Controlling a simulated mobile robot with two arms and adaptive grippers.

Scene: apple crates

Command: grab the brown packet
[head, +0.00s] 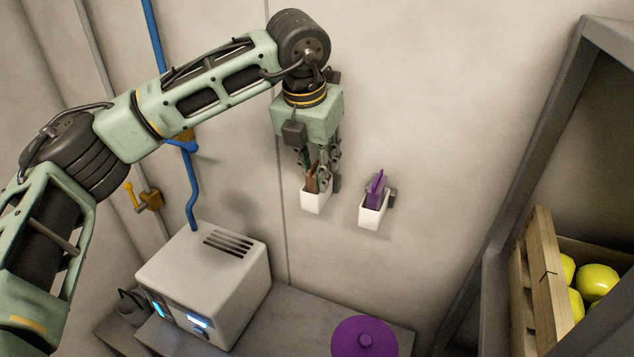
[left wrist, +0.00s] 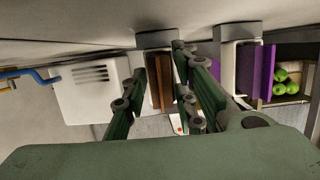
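The brown packet (head: 312,179) stands upright in the left white wall holder (head: 314,201). It also shows in the left wrist view (left wrist: 163,95), standing out of its holder. My left gripper (head: 322,172) points down at this holder from above. In the left wrist view its green fingers (left wrist: 160,68) are apart, one on each side of the brown packet, with a gap visible on the left side. The right finger is close to the packet; I cannot tell whether it touches. My right gripper is not in view.
A purple packet (head: 376,188) stands in a second white holder (head: 371,214) just right. Below are a white box-shaped machine (head: 205,280) and a purple round lid (head: 364,338). A wooden crate (head: 541,265) with yellow-green apples (head: 597,281) is at right.

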